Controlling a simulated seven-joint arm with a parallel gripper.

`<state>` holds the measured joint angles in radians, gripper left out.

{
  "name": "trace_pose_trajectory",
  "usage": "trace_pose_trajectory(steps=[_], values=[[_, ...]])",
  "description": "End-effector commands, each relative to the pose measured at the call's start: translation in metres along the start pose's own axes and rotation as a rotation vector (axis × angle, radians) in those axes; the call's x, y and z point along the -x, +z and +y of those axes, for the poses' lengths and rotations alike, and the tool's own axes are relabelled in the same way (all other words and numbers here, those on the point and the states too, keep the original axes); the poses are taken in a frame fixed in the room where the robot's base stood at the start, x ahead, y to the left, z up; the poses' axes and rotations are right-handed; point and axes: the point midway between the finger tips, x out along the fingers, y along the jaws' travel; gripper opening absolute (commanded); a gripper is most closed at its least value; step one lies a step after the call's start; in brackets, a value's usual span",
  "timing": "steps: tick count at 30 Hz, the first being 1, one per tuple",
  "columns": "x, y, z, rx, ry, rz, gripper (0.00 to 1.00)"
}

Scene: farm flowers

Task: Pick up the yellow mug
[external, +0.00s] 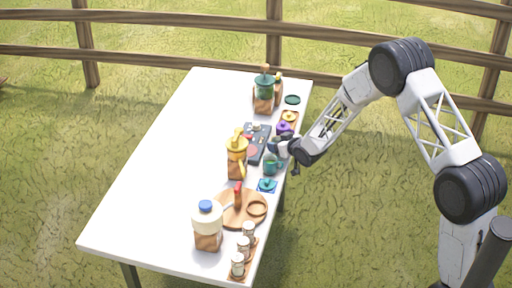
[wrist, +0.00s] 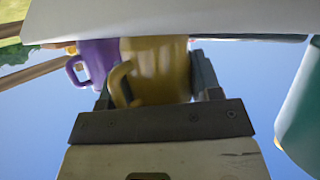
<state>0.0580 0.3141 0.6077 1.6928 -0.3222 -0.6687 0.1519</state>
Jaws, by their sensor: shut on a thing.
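The yellow mug (wrist: 160,70) fills the space between the two dark fingers of my gripper (wrist: 150,80) in the wrist view. Its handle is on the left, by the left finger. My gripper is shut on the mug. In the external view my gripper (external: 281,148) is at the right edge of the table, between the purple mug and the teal mug. The held mug cannot be clearly made out there. I cannot tell whether it touches the table.
The purple mug (wrist: 96,60) is close on the left in the wrist view, also in the external view (external: 284,128). A teal mug (external: 270,163) is beside my gripper. The table's left half (external: 160,160) is clear.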

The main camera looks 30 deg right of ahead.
Motion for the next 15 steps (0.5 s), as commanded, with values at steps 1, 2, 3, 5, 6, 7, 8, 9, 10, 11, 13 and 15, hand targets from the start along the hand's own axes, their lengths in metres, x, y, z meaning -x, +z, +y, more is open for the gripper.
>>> trace_pose_trajectory(steps=[1, 2, 3, 5, 6, 7, 8, 9, 10, 11, 13, 15], values=[[0.0000, -0.0001, 0.0001, 0.000, 0.000, 0.000, 0.30], [0.0000, -0.0001, 0.0001, 0.000, 0.000, 0.000, 0.30], [0.0000, 0.0000, 0.0001, 0.000, 0.000, 0.000, 0.30], [0.0000, 0.0000, 0.0001, 0.000, 0.000, 0.000, 0.30], [0.0000, -0.0001, 0.0001, 0.000, 0.000, 0.000, 0.30], [0.0001, -0.0001, 0.0001, 0.000, 0.000, 0.000, 0.30], [0.0001, -0.0004, 0.0001, 0.000, 0.000, 0.000, 0.30], [0.0003, -0.0009, 0.0002, 0.000, 0.000, 0.000, 0.30], [0.0005, -0.0014, 0.0002, 0.000, 0.000, 0.000, 0.30], [0.0008, -0.0021, 0.0002, 0.000, 0.000, 0.000, 0.30], [0.0017, -0.0047, 0.0002, 0.000, 0.000, 0.001, 0.30], [0.0032, -0.0083, 0.0003, 0.000, 0.000, 0.001, 0.30]])
